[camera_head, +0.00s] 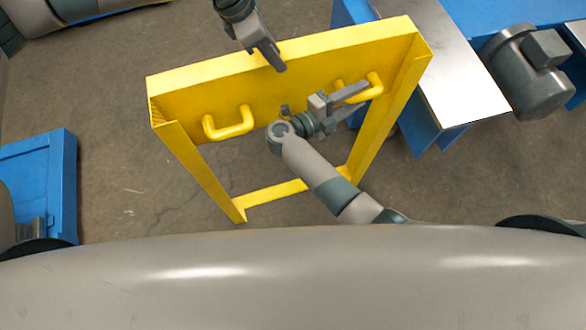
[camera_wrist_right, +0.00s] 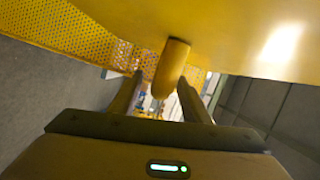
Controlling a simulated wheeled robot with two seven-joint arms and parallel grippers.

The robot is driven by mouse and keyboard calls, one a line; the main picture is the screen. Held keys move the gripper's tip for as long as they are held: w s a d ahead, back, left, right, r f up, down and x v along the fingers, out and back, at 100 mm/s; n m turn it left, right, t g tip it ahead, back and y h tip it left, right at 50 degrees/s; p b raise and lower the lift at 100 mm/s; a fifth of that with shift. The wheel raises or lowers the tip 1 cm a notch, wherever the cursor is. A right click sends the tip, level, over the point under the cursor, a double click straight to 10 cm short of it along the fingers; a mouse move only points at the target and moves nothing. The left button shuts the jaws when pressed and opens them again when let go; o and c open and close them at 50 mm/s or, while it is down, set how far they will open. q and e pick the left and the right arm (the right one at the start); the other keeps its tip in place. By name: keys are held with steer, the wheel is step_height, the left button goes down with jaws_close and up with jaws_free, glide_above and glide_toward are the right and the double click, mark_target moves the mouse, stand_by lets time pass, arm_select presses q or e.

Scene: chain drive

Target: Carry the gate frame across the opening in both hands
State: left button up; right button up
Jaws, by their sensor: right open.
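The yellow gate frame (camera_head: 280,72) stands tilted in the middle of the head view, with a perforated side face. It has a left handle (camera_head: 230,124) and a right handle (camera_head: 374,88). My right gripper (camera_head: 361,97) is open at the right handle. In the right wrist view the handle (camera_wrist_right: 172,62) lies between the spread fingers (camera_wrist_right: 160,82); contact cannot be told. My left gripper (camera_head: 276,60) is over the frame's top edge, away from the left handle. Its fingers overlap in view, so its opening cannot be told.
A blue stand with a metal plate (camera_head: 440,70) and a grey motor (camera_head: 525,72) are close to the frame's right side. Another blue stand (camera_head: 45,180) is at the far left. Bare floor (camera_head: 120,190) lies between that stand and the frame.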

mark_target(365, 91)
arm_select(q)
steer(key=x, duration=0.7)
steer(key=shift+f, duration=0.2)
arm_select(e)
steer(key=x, duration=0.3)
steer(key=shift+d, duration=0.1)
arm_select(q)
steer(key=shift+d, duration=0.1)
steer(key=c, duration=0.4)
arm_select(e)
steer(key=c, duration=0.4)
arm_select(q)
jaws_close()
arm_select(e)
jaws_close()
arm_select(q)
steer(key=shift+w+r, duration=0.1)
arm_select(e)
steer(key=shift+f, duration=0.1)
steer(key=shift+w+r, duration=0.1)
steer(key=shift+r, duration=0.15)
arm_select(q)
steer(key=shift+w+r, duration=0.2)
steer(key=shift+r, duration=0.05)
arm_select(e)
steer(key=shift+w, duration=0.1)
